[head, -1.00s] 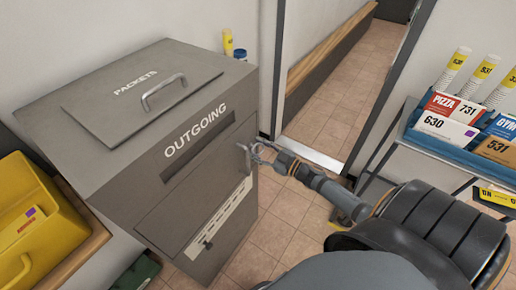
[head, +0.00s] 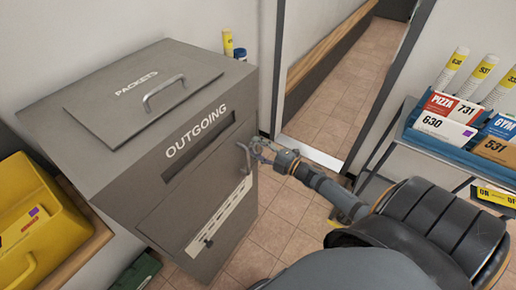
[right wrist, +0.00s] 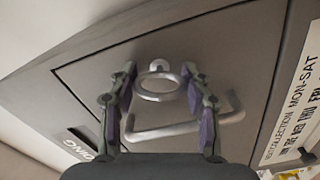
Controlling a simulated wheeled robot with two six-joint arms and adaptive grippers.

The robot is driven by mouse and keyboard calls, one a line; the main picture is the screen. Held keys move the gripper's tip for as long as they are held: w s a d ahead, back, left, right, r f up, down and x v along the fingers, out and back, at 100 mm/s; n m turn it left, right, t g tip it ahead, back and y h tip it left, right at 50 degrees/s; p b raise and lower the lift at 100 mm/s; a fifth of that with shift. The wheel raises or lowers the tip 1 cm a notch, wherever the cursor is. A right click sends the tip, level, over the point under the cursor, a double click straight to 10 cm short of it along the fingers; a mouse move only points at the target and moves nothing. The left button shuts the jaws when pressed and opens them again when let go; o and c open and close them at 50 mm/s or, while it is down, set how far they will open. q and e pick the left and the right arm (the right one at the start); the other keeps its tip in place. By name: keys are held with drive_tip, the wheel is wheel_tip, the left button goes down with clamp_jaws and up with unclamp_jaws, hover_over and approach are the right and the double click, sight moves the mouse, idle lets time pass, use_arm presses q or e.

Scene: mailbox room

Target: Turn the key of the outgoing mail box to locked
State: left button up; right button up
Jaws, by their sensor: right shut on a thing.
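The grey outgoing mail box (head: 150,205) stands at left in the head view, with "OUTGOING" lettered above its front door. My right gripper (head: 256,148) is at the upper right of that door. In the right wrist view the gripper (right wrist: 159,75) has its two fingers on either side of the key's pale ring-shaped bow (right wrist: 158,96), shut on it. The key's stem meets the door just beyond the bow; its lock marking cannot be read. A bent metal door handle (right wrist: 180,130) lies close below the key. My left gripper is not in view.
A packets lid with a handle (head: 165,92) tops the box. A yellow bin (head: 35,225) stands at the left. A rack with a blue tray (head: 440,147) of cards and tubes stands at the right. Tiled floor is open between the box and rack.

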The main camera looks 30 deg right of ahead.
drive_tip(key=shift+n, duration=1.9)
drive_tip(key=o, duration=1.2)
drive_tip(key=shift+c, duration=0.2)
drive_tip(key=v, duration=1.2)
drive_tip(key=shift+f, duration=0.1)
